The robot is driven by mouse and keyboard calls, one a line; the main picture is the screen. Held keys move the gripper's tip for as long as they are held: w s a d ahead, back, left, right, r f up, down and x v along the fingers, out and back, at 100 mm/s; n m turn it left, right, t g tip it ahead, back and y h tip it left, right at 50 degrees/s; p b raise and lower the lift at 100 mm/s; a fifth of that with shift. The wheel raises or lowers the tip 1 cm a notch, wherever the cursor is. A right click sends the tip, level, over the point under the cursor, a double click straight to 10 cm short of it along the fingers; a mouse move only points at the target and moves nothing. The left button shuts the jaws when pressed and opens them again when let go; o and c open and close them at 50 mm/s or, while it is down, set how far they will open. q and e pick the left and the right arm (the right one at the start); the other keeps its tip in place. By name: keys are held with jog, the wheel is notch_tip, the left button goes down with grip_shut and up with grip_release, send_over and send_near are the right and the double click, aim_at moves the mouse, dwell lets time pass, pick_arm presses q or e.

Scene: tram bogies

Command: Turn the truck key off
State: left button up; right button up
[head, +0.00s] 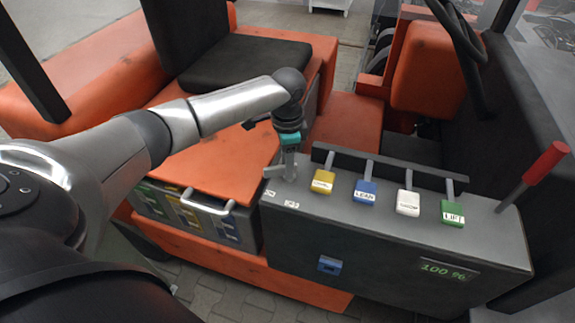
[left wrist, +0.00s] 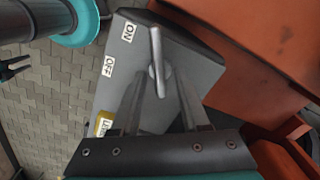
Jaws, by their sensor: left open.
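The truck key (head: 276,171) is a small grey metal handle on the left end of the dark console (head: 380,235). In the left wrist view the key (left wrist: 157,55) stands out from the console top, to the right of the ON label (left wrist: 127,31) and the OFF label (left wrist: 108,66). Which label it is set to is not clear. My left gripper (head: 288,160) points down right above the key. In the left wrist view its open fingers (left wrist: 160,88) stand on either side of the key's lower end. Contact cannot be told. A black two-pronged shape (left wrist: 14,68) may be my right gripper.
Yellow (head: 323,182), blue (head: 365,191), white (head: 408,203) and green (head: 453,212) levers line the console, with a red-handled lever (head: 532,175) at its right end. An orange seat base (head: 215,155) lies left of the key. A steering wheel (head: 465,45) is behind.

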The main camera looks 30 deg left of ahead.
pick_arm(q)
jog(key=shift+f, duration=0.45)
jog(key=shift+c, duration=0.2)
grip_shut()
